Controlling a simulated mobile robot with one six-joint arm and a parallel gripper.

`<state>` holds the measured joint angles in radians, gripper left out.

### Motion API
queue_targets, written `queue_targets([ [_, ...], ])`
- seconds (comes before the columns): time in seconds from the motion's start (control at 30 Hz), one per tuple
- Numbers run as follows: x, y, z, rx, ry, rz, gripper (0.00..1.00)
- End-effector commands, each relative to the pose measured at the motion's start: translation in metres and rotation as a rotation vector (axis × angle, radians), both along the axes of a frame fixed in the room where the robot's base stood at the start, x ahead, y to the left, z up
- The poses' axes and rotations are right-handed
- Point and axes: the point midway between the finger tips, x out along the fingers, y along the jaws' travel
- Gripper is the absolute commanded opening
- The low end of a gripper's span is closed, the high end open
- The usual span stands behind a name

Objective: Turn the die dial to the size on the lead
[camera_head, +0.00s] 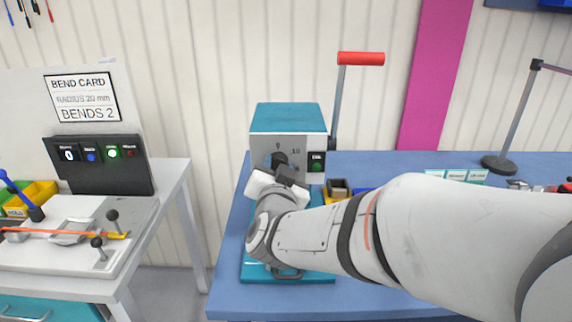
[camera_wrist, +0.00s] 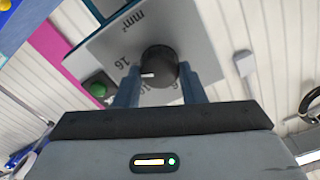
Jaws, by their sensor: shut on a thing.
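The die dial is a round black knob with a white pointer mark (camera_wrist: 158,66) on the grey front plate of the press (camera_head: 288,120). In the wrist view my gripper (camera_wrist: 158,82) has one blue finger on each side of the knob and is shut on it. Plate markings near it read "mm²" and "16", partly cut off or covered. In the head view the gripper and arm cover the lower part of the dial face; "9" and "10" show above it. The white mark points left in the wrist view. I cannot make out the lead or its size.
A green button (camera_head: 317,162) sits on the plate to the right of the dial. A red-handled lever (camera_head: 361,59) rises at the press's right side. Small bins stand on the blue table (camera_head: 228,285). A bend card (camera_head: 83,97) hangs over the left bench.

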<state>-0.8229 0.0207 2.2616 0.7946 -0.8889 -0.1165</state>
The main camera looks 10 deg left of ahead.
Motion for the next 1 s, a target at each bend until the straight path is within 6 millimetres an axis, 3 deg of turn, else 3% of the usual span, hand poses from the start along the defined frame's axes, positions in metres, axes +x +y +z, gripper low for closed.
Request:
queue_targets([
  [1.0,-0.0013,0.0032,0.0005,-0.812,-0.193,0.002,0.14],
])
